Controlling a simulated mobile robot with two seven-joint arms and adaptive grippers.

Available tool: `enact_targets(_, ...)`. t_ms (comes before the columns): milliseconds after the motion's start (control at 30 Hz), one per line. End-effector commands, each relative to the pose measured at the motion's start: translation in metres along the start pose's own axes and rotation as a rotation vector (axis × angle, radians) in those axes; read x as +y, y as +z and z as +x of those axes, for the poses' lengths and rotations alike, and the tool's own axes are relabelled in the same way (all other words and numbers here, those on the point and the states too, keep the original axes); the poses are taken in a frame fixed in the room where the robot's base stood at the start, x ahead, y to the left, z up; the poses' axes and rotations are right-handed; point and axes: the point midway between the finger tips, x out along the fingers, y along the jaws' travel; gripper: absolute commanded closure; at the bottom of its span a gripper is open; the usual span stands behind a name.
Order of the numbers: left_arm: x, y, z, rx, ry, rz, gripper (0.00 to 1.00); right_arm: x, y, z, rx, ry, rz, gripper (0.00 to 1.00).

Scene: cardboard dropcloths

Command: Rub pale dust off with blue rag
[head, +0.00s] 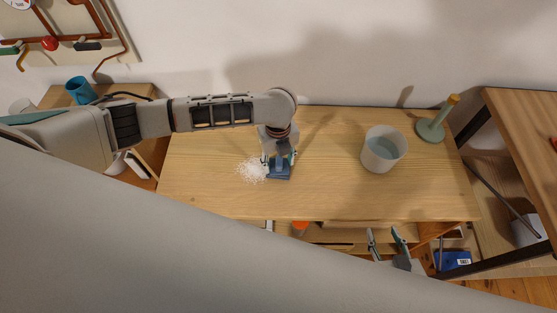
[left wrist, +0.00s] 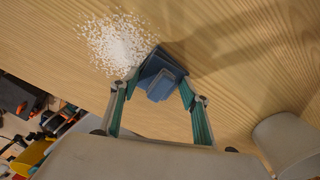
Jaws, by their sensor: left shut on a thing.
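A patch of pale dust (head: 252,169) lies on the wooden table left of the middle; it also shows in the left wrist view (left wrist: 120,44). The blue rag (head: 281,172), folded into a pad, is at the right edge of the dust, on or just above the wood. My left gripper (head: 279,158) points down and is shut on the rag; its teal fingers flank the rag in the left wrist view (left wrist: 158,92). My right gripper (head: 388,243) is below the table's front edge in the head view, with its two fingers apart and nothing between them.
A whitish bucket (head: 383,150) with bluish contents stands on the right of the table (head: 330,195). A green stand with a yellow post (head: 432,128) is at the back right corner. A blue mug (head: 80,90) stands on another surface at left. The table's front middle is clear.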

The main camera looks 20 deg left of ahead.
Motion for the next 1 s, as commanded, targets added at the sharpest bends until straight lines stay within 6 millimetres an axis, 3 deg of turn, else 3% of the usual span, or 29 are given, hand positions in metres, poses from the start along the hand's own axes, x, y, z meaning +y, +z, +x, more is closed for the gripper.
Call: enact_targets(1000, 0.0023, -0.0023, 0.0026, 0.003, 0.006, 0.001, 0.65, 0.0009, -0.0087, -0.007, -0.004, -0.001, 0.0, 0.6)
